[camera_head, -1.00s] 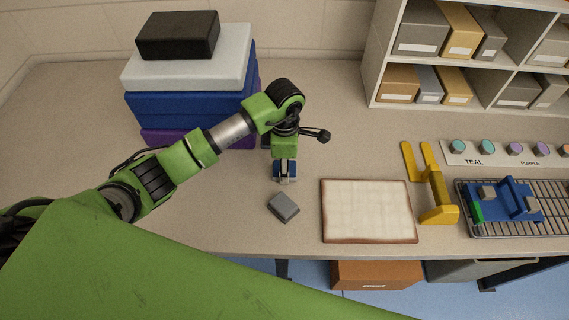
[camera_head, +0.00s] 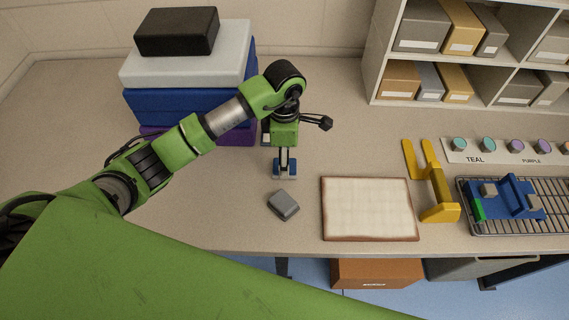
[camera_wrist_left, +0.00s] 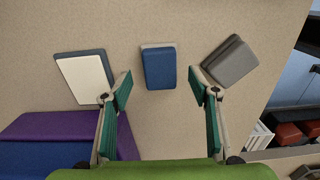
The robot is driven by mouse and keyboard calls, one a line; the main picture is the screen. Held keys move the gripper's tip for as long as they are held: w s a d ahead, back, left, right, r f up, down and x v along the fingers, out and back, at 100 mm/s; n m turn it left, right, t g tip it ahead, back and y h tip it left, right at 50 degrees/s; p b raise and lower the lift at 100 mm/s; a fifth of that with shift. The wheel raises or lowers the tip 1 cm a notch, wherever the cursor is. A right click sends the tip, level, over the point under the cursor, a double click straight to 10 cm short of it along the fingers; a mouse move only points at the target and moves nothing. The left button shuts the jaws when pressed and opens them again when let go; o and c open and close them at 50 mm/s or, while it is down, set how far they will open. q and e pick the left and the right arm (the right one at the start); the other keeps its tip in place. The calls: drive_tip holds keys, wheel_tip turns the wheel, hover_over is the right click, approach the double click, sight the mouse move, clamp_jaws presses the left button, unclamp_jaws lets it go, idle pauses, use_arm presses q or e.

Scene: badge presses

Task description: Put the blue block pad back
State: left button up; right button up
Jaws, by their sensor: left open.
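The blue block pad (camera_head: 291,170), a small blue block with a pale edge, lies on the table left of the white mat. It also shows in the left wrist view (camera_wrist_left: 159,69), upper middle. My left gripper (camera_head: 284,162) points down close to the pad and partly covers it in the head view. In the left wrist view its two fingers (camera_wrist_left: 157,88) are spread apart with bare table between them, and the pad lies beyond and between the tips. It holds nothing. My right gripper is not in view.
A grey block (camera_head: 284,205) lies close to the pad. A white-topped block (camera_wrist_left: 84,78) lies on the other side in the wrist view. A box stack (camera_head: 190,108) stands back left. The white mat (camera_head: 368,209), yellow stand (camera_head: 437,197) and wire rack (camera_head: 551,225) are to the right.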

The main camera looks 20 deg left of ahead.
use_arm(q)
wheel_tip(320, 180, up, 9)
drive_tip(key=b, duration=0.1)
drive_tip(key=shift+b, duration=0.3)
drive_tip(key=shift+f, duration=0.2)
